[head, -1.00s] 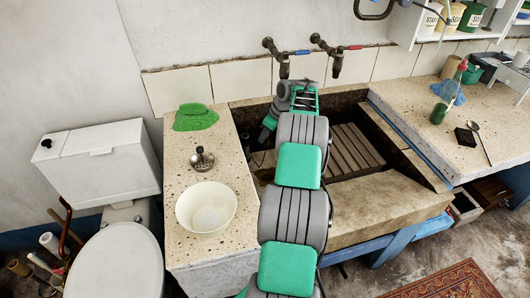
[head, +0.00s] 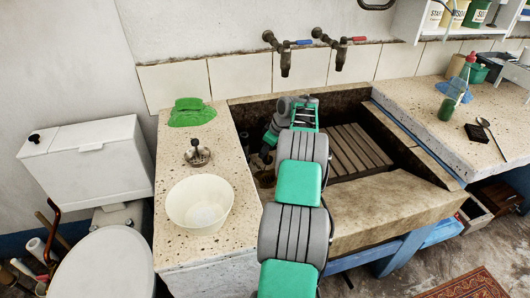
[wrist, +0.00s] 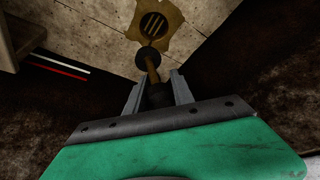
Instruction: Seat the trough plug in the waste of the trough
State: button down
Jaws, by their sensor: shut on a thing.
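In the wrist view, my gripper (wrist: 157,88) is shut on the trough plug (wrist: 148,57). The plug has a dark round body on a brass-coloured stem, and its dark upper end sits between the fingers. Beyond it is the waste (wrist: 154,24), a dark round opening with brass bars in a stained yellowish patch of the trough floor. The plug appears apart from the waste, slightly nearer me in the picture. In the head view, my gripper (head: 266,153) is down inside the stone trough (head: 380,208), at its left end; the plug is hard to make out there.
A ribbed wooden board (head: 350,150) lies in the trough's right part. The left counter holds a cream bowl (head: 201,204), a metal strainer with a dark knob (head: 198,156) and a green cloth (head: 191,115). Two taps (head: 284,60) overhang the back. Trough walls stand close around my gripper.

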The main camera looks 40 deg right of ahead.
aim_at(267, 162)
jog(key=shift+f+b, duration=2.5)
jog(key=shift+f, duration=1.2)
jog(key=shift+s+a+b, duration=0.7)
jog(key=shift+s, duration=0.2)
jog(key=shift+f+b, duration=0.4)
jog(key=shift+f, duration=0.2)
jog(key=c, duration=1)
grip_release()
jog(key=shift+o, duration=0.2)
jog(key=o, duration=0.7)
jog(key=shift+o, duration=0.3)
